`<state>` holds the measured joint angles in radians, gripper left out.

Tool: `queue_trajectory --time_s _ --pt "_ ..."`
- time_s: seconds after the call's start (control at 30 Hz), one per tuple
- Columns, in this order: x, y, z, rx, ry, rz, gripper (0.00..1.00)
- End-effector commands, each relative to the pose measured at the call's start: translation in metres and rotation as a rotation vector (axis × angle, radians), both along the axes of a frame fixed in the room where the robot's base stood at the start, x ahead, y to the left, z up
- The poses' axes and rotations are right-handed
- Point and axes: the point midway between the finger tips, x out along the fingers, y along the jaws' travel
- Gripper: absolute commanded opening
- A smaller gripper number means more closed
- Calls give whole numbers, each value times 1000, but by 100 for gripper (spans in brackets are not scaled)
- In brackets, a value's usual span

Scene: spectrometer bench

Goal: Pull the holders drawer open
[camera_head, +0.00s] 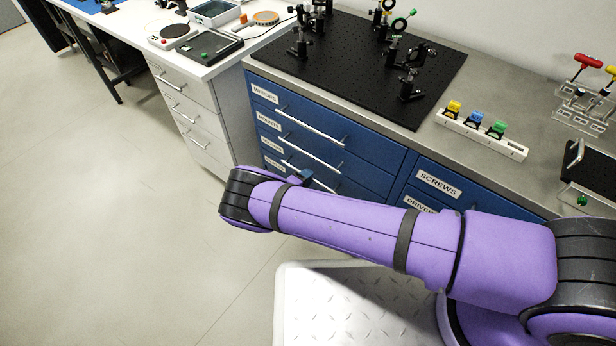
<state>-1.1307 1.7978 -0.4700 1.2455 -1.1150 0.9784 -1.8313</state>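A blue drawer cabinet (375,146) stands under the grey bench, with a stack of labelled drawers on its left side. The top label seems to read "MIRRORS"; the lower labels are too small to read surely, so I cannot tell which drawer is the holders drawer. Bar handles show on the upper drawer (310,124), the second drawer (309,153) and a lower drawer (309,175). These drawers look shut. My purple arm crosses in front and hides the lower fronts. My gripper is hidden behind the arm's end, near the lower drawers.
The drawer labelled "SCREWS" (437,184) is to the right, above one partly hidden by my arm. A black optics breadboard (360,65) and a rack of coloured holders (481,134) are on the bench. A white drawer unit (187,110) stands left. Open floor (110,220) lies left.

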Motion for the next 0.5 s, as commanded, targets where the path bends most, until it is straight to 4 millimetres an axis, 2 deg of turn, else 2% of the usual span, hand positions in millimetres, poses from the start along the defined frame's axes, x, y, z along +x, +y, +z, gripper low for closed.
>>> queue_trajectory --time_s 0.4,0.43,0.5 --pt "7 -5 -2 2 0 1 36" --pt "7 -5 -2 2 0 1 34" --pt "7 -5 -2 2 0 1 18"
